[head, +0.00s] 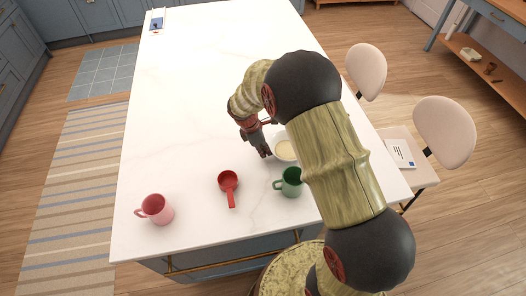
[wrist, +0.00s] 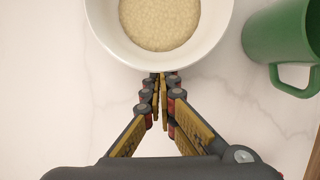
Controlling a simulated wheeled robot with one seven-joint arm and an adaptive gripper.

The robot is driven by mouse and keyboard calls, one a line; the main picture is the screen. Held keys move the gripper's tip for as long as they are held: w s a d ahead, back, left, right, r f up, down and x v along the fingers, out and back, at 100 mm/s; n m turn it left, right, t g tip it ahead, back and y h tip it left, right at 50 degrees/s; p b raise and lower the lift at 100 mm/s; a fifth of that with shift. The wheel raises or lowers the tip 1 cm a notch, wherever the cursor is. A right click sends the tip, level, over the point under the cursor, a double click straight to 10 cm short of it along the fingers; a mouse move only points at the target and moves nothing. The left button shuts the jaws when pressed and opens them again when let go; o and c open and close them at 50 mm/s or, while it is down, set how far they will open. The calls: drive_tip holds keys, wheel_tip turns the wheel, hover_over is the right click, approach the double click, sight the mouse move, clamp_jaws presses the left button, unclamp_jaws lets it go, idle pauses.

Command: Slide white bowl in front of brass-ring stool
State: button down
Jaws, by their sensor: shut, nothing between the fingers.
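The white bowl (head: 279,158) stands on the white table (head: 190,110) and holds pale, grainy contents. My arm hides its right part in the head view. In the wrist view the bowl (wrist: 108,22) fills the top middle. My gripper (head: 267,155) is shut and empty, low at the bowl's left side. In the wrist view the fingertips (wrist: 161,77) are right at the bowl's near rim; I cannot tell if they touch. Two cream-backed stools, a farther one (head: 366,72) and a nearer one (head: 444,132), stand along the table's right edge. I cannot make out a brass ring on either.
A green mug (head: 292,184) stands close to the bowl, also in the wrist view (wrist: 275,38). A red scoop (head: 228,182) and a pink-red mug (head: 156,209) are left of it. A booklet (head: 400,153) lies on the nearer stool's seat. The table's far part is largely clear.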

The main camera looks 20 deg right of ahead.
drive_tip(key=s+d+p, duration=0.1)
drive_tip(key=d+p, duration=0.1)
drive_tip(key=d, duration=0.6)
drive_tip(key=s+d+p, duration=0.2)
drive_tip(key=d, duration=0.6)
drive_tip(key=s+d+p, duration=0.1)
drive_tip(key=d+p, duration=0.1)
drive_tip(key=d, duration=0.7)
drive_tip(key=shift+s+p, duration=0.2)
drive_tip(key=shift+p, duration=0.2)
drive_tip(key=a, duration=0.2)
drive_tip(key=w+a, duration=0.1)
drive_tip(key=a, duration=0.1)
drive_tip(key=shift+a, duration=0.15)
drive_tip(key=v, duration=0.9)
drive_tip(key=shift+r+p, duration=0.35)
drive_tip(key=shift+r, duration=0.1)
drive_tip(key=shift+s, duration=0.15)
